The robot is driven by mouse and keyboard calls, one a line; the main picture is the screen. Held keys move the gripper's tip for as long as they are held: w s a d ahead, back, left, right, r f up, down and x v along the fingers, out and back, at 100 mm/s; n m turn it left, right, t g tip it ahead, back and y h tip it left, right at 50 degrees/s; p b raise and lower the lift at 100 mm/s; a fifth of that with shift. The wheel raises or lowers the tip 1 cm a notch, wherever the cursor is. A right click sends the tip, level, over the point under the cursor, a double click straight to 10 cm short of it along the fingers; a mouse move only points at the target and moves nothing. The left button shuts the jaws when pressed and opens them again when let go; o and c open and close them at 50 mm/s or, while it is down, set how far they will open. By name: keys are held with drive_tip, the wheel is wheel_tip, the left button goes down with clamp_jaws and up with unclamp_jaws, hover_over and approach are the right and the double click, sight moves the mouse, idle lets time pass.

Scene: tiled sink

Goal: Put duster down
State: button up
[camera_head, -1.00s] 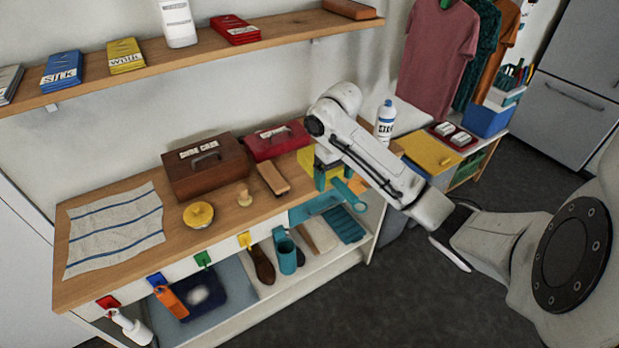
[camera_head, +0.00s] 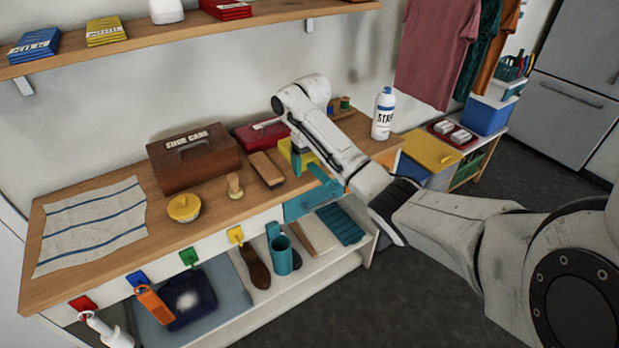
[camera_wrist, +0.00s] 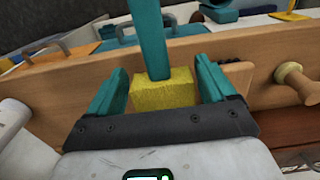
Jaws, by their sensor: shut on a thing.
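My gripper (camera_wrist: 162,88) has teal fingers and is shut on the duster, whose yellow block (camera_wrist: 163,90) fills the gap between them in the wrist view. A teal bar (camera_wrist: 148,35), seemingly its handle, runs up from the block. In the head view my gripper (camera_head: 305,160) is over the right end of the wooden counter (camera_head: 110,255), by the red box. A bit of yellow (camera_head: 285,148) shows beside the fingers; the rest is mostly hidden by my wrist. I cannot tell whether the duster touches the counter.
A brown shoe care box (camera_head: 195,162), red box (camera_head: 258,133), wooden brush (camera_head: 266,170), wooden knob-handled tool (camera_head: 235,186) and yellow tin (camera_head: 183,208) stand left of my gripper. A striped cloth (camera_head: 90,228) lies at far left. A white bottle (camera_head: 382,115) stands at right.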

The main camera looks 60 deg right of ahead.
sight(309, 170)
drive_tip(key=shift+w+d+f, duration=0.2)
drive_tip(key=shift+w+d, duration=0.05)
drive_tip(key=shift+w+d+f, duration=0.1)
drive_tip(key=shift+f, duration=1.75)
drive_tip(key=o, duration=0.8)
drive_tip(key=shift+o, duration=0.2)
wheel_tip(309, 170, up, 11)
drive_tip(key=shift+p, duration=0.85)
drive_tip(key=shift+r+p, duration=0.55)
drive_tip(key=shift+r, duration=0.1)
